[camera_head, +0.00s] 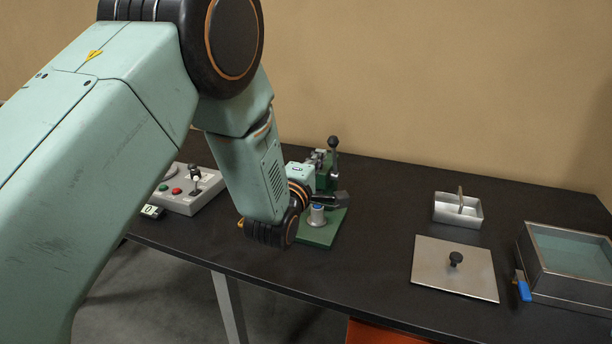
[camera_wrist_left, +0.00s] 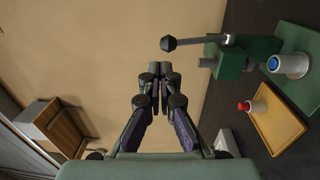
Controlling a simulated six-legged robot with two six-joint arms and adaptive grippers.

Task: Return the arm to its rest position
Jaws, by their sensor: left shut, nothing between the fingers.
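My left arm comes in from the left in the head view and reaches over the table. Its gripper (camera_head: 330,200) is at the green lever device, partly hidden by my own wrist. In the left wrist view the gripper (camera_wrist_left: 158,76) has its fingertips together with nothing between them. The wall lies behind the fingertips there, and the device's black lever knob (camera_wrist_left: 169,44) is close to them in the picture. My right gripper does not show.
A green device (camera_head: 325,172) has a metal cup (camera_head: 318,217) with a blue top on its base. A grey control box (camera_head: 188,202) stands left. A metal tray (camera_head: 457,218), a lid (camera_head: 455,283) and a liquid-filled bath (camera_head: 545,283) stand right. A yellow tray (camera_wrist_left: 276,133) shows in the wrist view.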

